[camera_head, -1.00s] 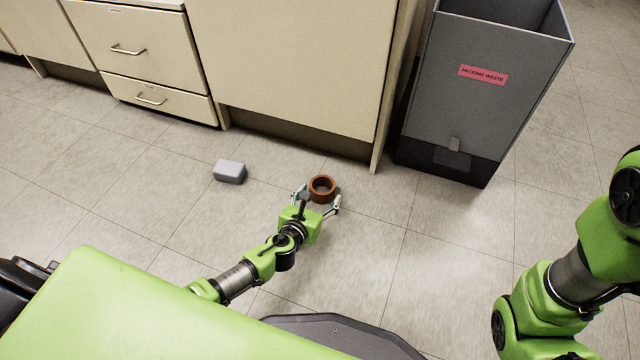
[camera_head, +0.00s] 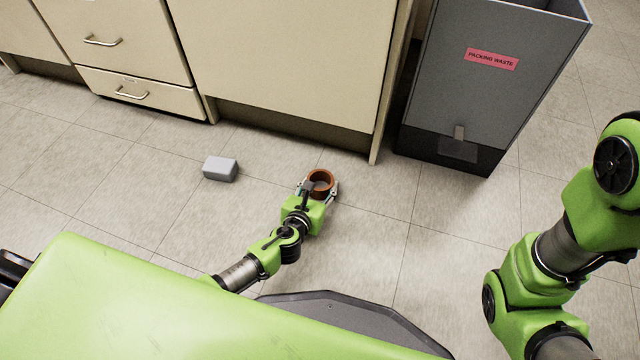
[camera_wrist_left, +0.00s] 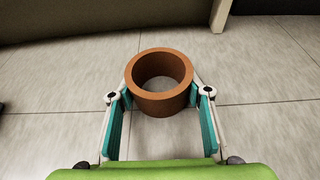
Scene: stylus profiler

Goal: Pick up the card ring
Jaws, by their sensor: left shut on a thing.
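The card ring (camera_head: 322,178) is a short, brown, hollow cylinder near the foot of the cabinet. My left gripper (camera_head: 318,188) is shut on it, with one finger on each side. In the left wrist view the ring (camera_wrist_left: 160,104) sits between the teal finger pads of my left gripper (camera_wrist_left: 160,112), its open top facing the camera. I cannot tell whether the ring touches the floor. My right arm shows at the right edge of the head view, but its gripper is out of view.
A grey block (camera_head: 220,168) lies on the floor left of the ring. A beige cabinet (camera_head: 285,70) stands behind, and a tall grey bin (camera_head: 470,100) labelled PACKING WASTE stands behind right. The tiled floor right of the ring is clear.

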